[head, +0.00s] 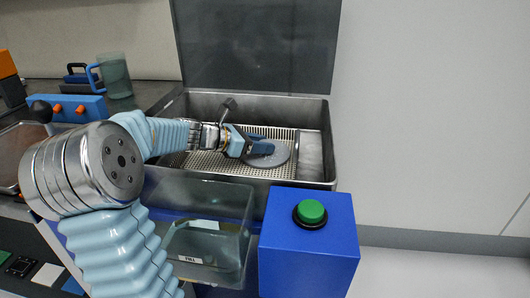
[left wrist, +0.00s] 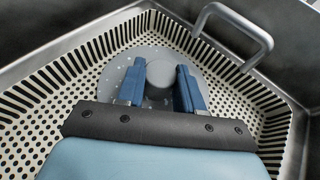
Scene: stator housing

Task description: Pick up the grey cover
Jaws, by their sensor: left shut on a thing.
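The grey cover (head: 277,155) is a round disc inside a perforated basket (head: 205,162) in a steel tub. In the left wrist view the cover (left wrist: 122,66) shows a raised round hub (left wrist: 160,72) at its middle. My left gripper (head: 264,149) reaches into the tub from the left. Its blue fingers (left wrist: 160,85) stand on either side of the hub and are shut on the cover. Part of the disc is hidden behind the fingers and the gripper body. I cannot tell whether the cover touches the basket floor. My right gripper is not in view.
The tub (head: 312,185) has high steel walls and a raised dark lid (head: 255,45) behind it. A basket handle (left wrist: 236,32) rises close by. A blue box with a green button (head: 311,212) and a clear bin (head: 205,240) stand in front. A mug (head: 115,75) stands back left.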

